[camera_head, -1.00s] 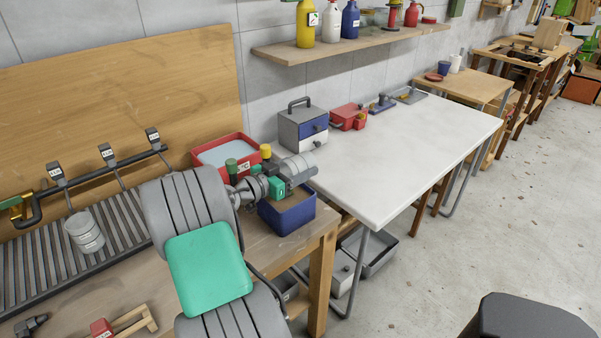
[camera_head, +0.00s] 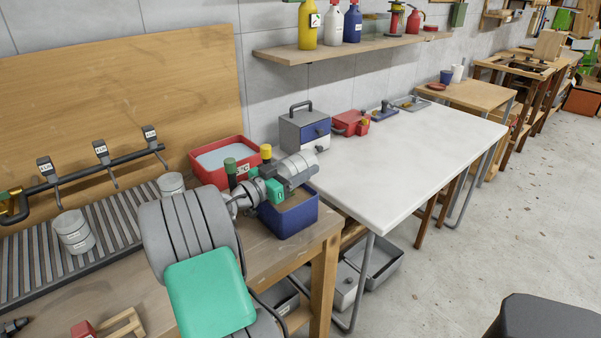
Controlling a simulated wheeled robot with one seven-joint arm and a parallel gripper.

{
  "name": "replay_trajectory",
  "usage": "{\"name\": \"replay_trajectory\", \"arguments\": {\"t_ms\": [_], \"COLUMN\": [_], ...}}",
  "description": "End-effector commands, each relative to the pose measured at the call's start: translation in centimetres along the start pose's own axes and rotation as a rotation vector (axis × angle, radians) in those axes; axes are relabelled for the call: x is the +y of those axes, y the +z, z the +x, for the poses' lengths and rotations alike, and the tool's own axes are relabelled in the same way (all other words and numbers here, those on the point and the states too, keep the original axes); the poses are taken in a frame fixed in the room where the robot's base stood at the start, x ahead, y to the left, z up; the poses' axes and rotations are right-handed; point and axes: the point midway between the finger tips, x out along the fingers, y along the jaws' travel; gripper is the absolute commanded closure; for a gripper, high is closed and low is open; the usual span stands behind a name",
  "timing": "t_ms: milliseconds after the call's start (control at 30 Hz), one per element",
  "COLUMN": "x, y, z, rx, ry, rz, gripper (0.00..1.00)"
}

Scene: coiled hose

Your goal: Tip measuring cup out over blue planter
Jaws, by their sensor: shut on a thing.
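The blue planter (camera_head: 291,220), filled with brown material, stands at the right end of the wooden workbench. My gripper (camera_head: 279,186) is above it, shut on a grey cylindrical thing that looks like the measuring cup (camera_head: 298,167). The cup is tilted well over onto its side, its long axis pointing up and right in the picture. It is over the planter's back part, apart from the rim as far as I can tell. The cup's mouth and contents cannot be made out, and my gripper hides part of it.
A red tub (camera_head: 214,163) stands behind my wrist, with green-capped and yellow-capped items close by. A grey and blue box (camera_head: 303,131) sits on the white table (camera_head: 410,150). Grey cans (camera_head: 73,231) stand on the slatted rack at left. The white table's middle is clear.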

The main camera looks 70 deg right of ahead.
Motion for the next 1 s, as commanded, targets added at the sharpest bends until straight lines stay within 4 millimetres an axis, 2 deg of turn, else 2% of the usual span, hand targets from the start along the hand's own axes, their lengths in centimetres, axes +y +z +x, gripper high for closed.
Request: {"name": "replay_trajectory", "arguments": {"t_ms": [1000], "x": [-0.07], "y": [0.29], "z": [-0.14], "rx": [0.045], "ry": [-0.001], "rz": [0.001], "gripper": [0.93]}}
